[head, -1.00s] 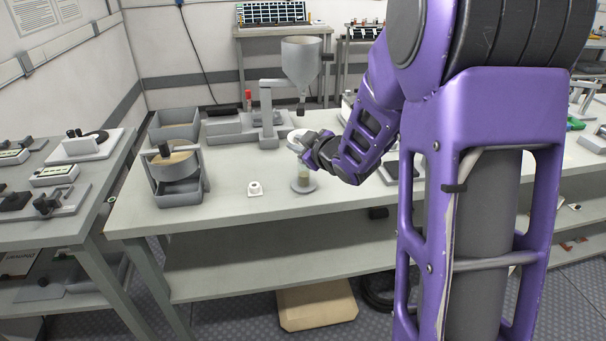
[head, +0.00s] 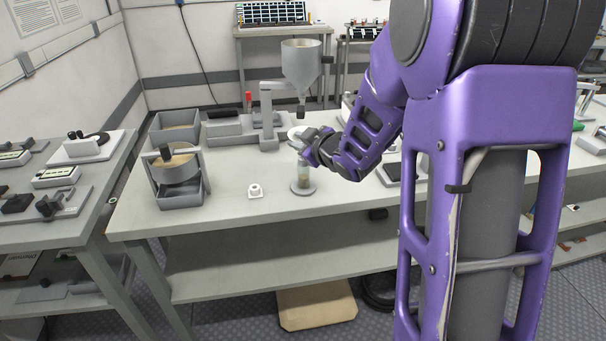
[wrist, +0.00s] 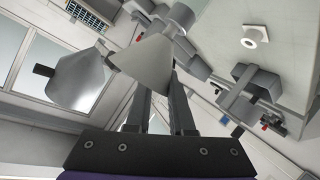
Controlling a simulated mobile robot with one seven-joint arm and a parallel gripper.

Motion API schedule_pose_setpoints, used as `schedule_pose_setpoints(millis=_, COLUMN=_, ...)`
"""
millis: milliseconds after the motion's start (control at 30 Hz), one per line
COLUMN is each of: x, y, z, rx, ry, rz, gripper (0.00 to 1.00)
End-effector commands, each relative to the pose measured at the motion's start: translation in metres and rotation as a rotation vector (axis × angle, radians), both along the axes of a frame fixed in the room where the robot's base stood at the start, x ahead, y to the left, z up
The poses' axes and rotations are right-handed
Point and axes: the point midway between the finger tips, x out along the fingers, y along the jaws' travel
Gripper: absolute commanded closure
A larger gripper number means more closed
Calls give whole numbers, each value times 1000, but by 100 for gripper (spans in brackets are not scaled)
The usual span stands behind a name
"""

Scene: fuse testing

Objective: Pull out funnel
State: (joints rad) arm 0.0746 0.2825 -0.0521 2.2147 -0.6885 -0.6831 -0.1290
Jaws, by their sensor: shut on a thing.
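My gripper (wrist: 165,75) is shut on a small grey cone-shaped funnel (wrist: 148,62), seen close up in the wrist view. In the head view my gripper (head: 308,147) is just above a clear jar (head: 302,174) on a round grey base (head: 303,187). The jar holds something greenish-brown low down. The held funnel is hard to make out in the head view. I cannot tell whether its spout is inside the jar or clear of it.
A large grey hopper (head: 301,64) on a stand (head: 268,118) rises behind my gripper. A small white holder (head: 255,190) sits left of the jar. A sieve drum (head: 175,163) and a grey bin (head: 175,127) stand further left. The table's front left is clear.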

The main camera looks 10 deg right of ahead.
Motion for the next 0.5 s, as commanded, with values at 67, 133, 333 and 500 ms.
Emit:
schedule_pose_setpoints(millis=67, x=0, y=0, z=6, rx=0, ry=-1, rz=0, gripper=100)
schedule_pose_setpoints(millis=133, x=0, y=0, z=8, rx=0, ry=-1, rz=0, gripper=100)
schedule_pose_setpoints(millis=333, x=0, y=0, z=17, rx=1, ry=-2, rz=0, gripper=100)
schedule_pose_setpoints(millis=500, x=0, y=0, z=24, rx=0, ry=-3, rz=1, gripper=100)
